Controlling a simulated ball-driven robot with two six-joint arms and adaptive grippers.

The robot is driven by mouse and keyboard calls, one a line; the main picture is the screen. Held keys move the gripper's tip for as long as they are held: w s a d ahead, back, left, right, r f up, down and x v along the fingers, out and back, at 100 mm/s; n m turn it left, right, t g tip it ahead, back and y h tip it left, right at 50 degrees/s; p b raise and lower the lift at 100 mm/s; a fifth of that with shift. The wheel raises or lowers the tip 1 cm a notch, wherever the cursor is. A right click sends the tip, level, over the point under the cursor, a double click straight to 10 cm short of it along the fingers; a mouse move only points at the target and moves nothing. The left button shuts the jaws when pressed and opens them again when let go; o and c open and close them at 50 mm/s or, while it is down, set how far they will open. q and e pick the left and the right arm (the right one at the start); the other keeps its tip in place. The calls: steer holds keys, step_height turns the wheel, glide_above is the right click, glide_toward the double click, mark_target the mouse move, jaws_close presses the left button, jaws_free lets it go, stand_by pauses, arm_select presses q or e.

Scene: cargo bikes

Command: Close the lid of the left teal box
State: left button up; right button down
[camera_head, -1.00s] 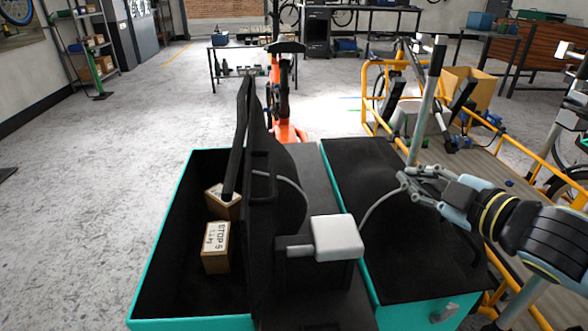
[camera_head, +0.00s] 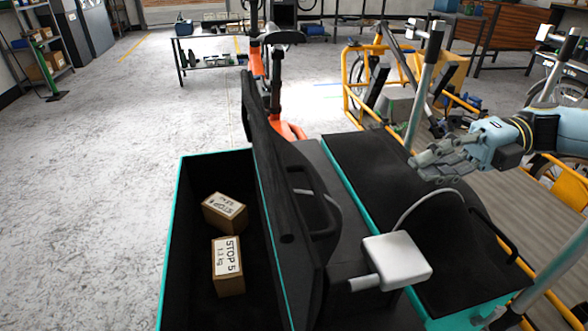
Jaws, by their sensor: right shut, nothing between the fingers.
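The left teal box (camera_head: 171,240) stands open at the lower left, its dark inside facing up. Two cardboard parcels lie in it: one marked STOP 5 (camera_head: 228,266) and another behind it (camera_head: 224,213). Its black lid (camera_head: 275,190) stands raised along the box's right side, with a dark handle (camera_head: 312,213) on its right face. My right gripper (camera_head: 425,165) is shut and empty, above the black top of the right teal box (camera_head: 400,190), to the right of the lid and apart from it. My left gripper is not in view.
A white block (camera_head: 397,261) with a grey cable sits between the boxes, right of the lid. An orange bike frame (camera_head: 289,131) stands ahead. A yellow-railed cargo bike (camera_head: 352,100) with a wooden deck is at right. The floor at left is clear.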

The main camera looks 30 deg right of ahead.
steer(key=b, duration=0.2)
glide_toward(294, 170)
steer(key=s+a, duration=0.1)
steer(key=s+a+f, duration=0.1)
steer(key=a, duration=0.1)
steer(key=s+a, duration=0.1)
steer(key=a, duration=0.1)
steer(key=shift+s+a+f, duration=0.1)
steer(key=shift+s+f, duration=0.2)
steer(key=shift+s, duration=0.1)
steer(key=shift+a, duration=0.25)
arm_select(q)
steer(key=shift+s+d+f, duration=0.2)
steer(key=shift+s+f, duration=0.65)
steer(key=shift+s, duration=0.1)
